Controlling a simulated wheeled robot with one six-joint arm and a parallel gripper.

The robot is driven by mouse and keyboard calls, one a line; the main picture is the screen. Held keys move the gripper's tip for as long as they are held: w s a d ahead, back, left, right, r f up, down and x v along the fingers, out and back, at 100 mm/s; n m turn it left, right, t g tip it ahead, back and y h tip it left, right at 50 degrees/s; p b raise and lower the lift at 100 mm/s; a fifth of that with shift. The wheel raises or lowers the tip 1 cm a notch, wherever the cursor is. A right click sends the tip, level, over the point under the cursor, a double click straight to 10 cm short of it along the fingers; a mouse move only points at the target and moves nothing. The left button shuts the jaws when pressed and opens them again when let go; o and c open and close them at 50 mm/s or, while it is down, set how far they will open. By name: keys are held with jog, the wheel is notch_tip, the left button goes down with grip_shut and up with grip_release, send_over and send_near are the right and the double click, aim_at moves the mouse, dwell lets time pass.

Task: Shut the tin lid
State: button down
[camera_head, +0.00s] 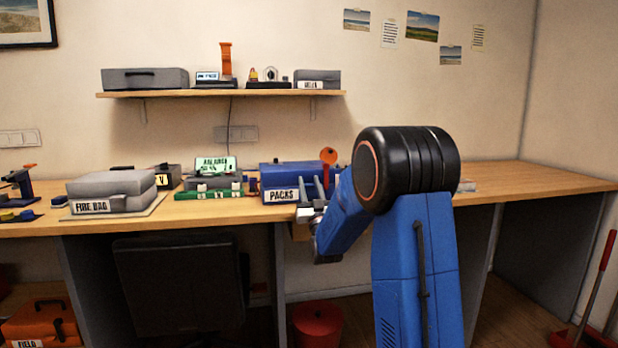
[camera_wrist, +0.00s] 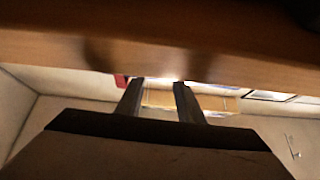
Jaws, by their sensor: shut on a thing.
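A blue tin (camera_head: 276,178) labelled PACKS stands on the desk, left of my arm. My gripper (camera_head: 312,186) is at the tin's right front corner, with its grey fingers pointing up. In the wrist view the fingers (camera_wrist: 156,88) stand a little apart, below a wooden surface. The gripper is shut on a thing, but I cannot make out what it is. An orange disc (camera_head: 328,155) shows just above the fingers. My arm hides the area right of the tin, and I cannot tell how its lid stands.
The wooden desk (camera_head: 540,179) is clear at the right. A grey FIRE BAG case (camera_head: 112,184), a green strip (camera_head: 208,195) and a lit-screen device (camera_head: 215,165) stand left of the tin. A shelf (camera_head: 190,94) with several items hangs above. A red bin (camera_head: 317,325) stands below.

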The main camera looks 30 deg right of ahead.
jog(key=shift+d+f+t, duration=0.1)
jog(key=shift+f+t, duration=0.3)
jog(key=shift+f, duration=0.65)
jog(key=c, duration=1.2)
grip_release()
jog(key=shift+s, duration=0.1)
jog(key=v, duration=1.7)
jog(key=shift+s+a, duration=0.1)
jog(key=shift+a, duration=0.1)
